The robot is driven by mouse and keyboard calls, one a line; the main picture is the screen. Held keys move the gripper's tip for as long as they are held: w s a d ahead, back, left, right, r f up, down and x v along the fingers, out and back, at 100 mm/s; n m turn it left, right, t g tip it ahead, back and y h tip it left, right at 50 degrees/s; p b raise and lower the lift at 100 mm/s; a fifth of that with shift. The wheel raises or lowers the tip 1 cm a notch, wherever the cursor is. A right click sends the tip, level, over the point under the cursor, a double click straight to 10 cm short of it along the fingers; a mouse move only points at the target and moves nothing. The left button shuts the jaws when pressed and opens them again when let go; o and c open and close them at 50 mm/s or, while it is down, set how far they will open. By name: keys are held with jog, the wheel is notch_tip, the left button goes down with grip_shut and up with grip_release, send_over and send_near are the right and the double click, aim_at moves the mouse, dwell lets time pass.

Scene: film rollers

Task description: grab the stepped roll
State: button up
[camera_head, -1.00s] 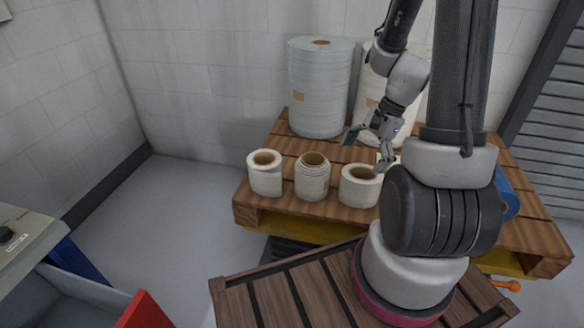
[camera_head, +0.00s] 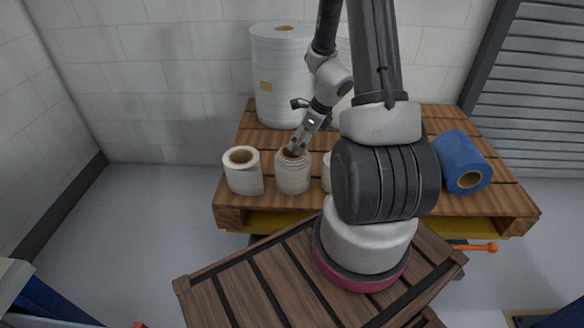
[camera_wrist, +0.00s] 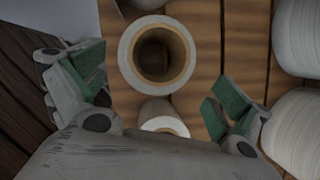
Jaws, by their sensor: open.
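The stepped roll (camera_head: 292,176), a white roll with a ridged, narrower upper part and a brown core, stands upright on the pallet, in the middle of a front row. My gripper (camera_head: 293,149) is at its top in the head view, partly covering the core. In the wrist view, an upright white roll (camera_wrist: 126,57) with an open brown core, apparently the same one, lies ahead of my open jaws (camera_wrist: 160,92). The green-padded fingers are spread wide, with nothing held. I cannot tell from these views whether they touch the roll.
A plain white roll (camera_head: 243,178) stands left of it, and another (camera_head: 326,172) stands right, mostly hidden by my arm. A large white roll (camera_head: 290,85) stands behind. A blue roll (camera_head: 460,160) lies at the right of the wooden pallet (camera_head: 505,195).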

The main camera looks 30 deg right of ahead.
aim_at(295, 149)
jog(key=x, duration=0.5)
jog(key=shift+w+a+f, duration=0.15)
jog(key=shift+a, duration=0.05)
jog(key=c, duration=1.8)
jog(key=shift+o, duration=0.2)
